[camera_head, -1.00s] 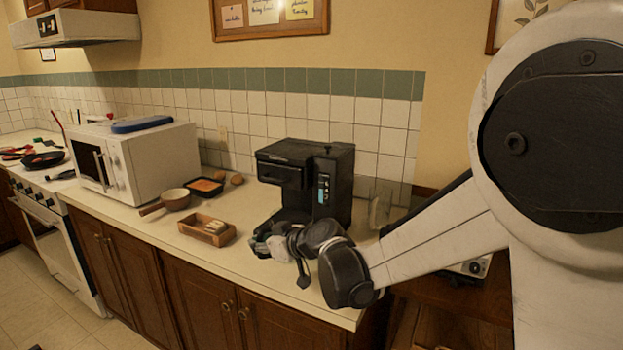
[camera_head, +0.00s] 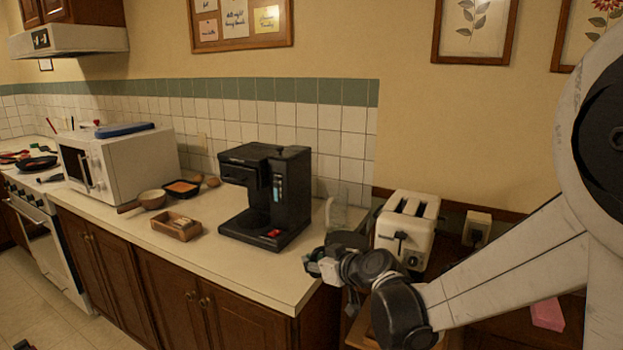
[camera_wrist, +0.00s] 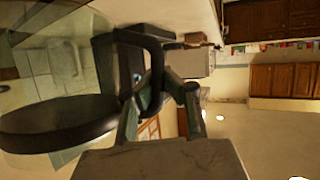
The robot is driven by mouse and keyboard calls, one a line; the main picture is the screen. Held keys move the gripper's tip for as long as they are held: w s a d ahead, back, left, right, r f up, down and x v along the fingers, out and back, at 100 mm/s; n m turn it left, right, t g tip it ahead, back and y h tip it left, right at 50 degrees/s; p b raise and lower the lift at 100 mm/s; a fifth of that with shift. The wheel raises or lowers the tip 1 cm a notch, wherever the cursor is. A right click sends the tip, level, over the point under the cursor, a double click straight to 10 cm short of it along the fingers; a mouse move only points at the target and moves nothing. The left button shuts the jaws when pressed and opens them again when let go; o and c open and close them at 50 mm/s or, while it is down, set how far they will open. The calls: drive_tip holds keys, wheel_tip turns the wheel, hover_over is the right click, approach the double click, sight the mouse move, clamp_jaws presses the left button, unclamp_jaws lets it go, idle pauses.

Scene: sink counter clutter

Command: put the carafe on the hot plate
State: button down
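The black coffee maker (camera_head: 284,190) stands on the counter, and its dark hot plate (camera_head: 246,222) is bare at the bottom of its open bay. My gripper (camera_head: 328,265) is to the right of it, near the counter's right end. In the wrist view, the clear glass carafe (camera_wrist: 28,88) has a wide black band (camera_wrist: 62,122) and a black looped handle (camera_wrist: 156,62). My gripper (camera_wrist: 160,98) appears shut on this handle. In the head view only the carafe's dark band (camera_head: 346,240) is clear, beside my wrist. The coffee maker is partly hidden behind the handle in the wrist view.
A white toaster (camera_head: 406,228) is on the lower surface at right. The counter front is free.

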drive_tip(key=s+d+f+m+t+h, duration=0.1)
drive_tip(key=d+m+h, duration=0.1)
drive_tip(key=d, duration=0.8)
drive_tip(key=d+f+m+t+h, duration=0.1)
drive_tip(key=d+m+h, duration=0.1)
drive_tip(key=d, duration=0.8)
drive_tip(key=shift+s+f, duration=0.35)
drive_tip(key=shift+s, duration=0.05)
